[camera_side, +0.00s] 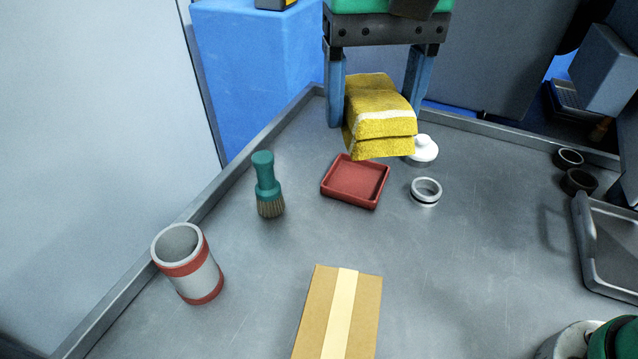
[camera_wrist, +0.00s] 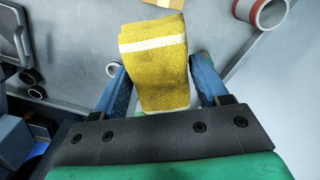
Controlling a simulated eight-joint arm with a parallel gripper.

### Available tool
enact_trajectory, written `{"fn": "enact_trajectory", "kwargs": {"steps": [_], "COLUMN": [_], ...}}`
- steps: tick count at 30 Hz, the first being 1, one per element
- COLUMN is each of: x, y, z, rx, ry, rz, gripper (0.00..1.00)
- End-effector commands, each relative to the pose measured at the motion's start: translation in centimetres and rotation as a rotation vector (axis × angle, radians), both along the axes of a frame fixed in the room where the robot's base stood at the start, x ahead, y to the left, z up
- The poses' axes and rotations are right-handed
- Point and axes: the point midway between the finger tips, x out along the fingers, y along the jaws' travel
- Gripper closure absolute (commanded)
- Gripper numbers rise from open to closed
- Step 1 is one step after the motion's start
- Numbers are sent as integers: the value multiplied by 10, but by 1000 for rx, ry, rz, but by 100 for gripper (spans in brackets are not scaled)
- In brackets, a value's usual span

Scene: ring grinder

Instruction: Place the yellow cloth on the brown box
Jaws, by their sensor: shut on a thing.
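A folded yellow cloth (camera_side: 378,118) with a white stripe hangs between the two blue fingers of my gripper (camera_side: 375,100), above the far part of the table. In the wrist view the cloth (camera_wrist: 155,65) fills the gap between the fingers of my gripper (camera_wrist: 163,85). My gripper is shut on it. The brown box (camera_side: 338,315) with a pale tape strip lies at the front middle of the table in the side view, well apart from the cloth. Only a small part of the box shows at the top edge of the wrist view (camera_wrist: 163,4).
A red tray (camera_side: 355,182) is below and in front of the cloth. A silver ring (camera_side: 426,191), a white knobbed piece (camera_side: 422,150), a green-handled brush (camera_side: 267,185) and a grey-red cup (camera_side: 188,264) stand around. A metal tray (camera_side: 612,245) is at right. Table before the box is clear.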

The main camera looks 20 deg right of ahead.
Motion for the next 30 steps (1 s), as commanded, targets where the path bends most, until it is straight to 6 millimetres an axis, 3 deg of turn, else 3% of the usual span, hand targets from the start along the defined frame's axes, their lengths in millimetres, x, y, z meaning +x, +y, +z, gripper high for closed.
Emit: {"fn": "enact_trajectory", "kwargs": {"steps": [1,6,13,30], "x": [-19,-66,-89,-88], "y": [17,48,59,60], "z": [3,9,4,-125], "rx": [0,0,0,0], "ry": [0,0,0,0], "rz": [54,156,205,204], "gripper": [83,83,83,83]}}
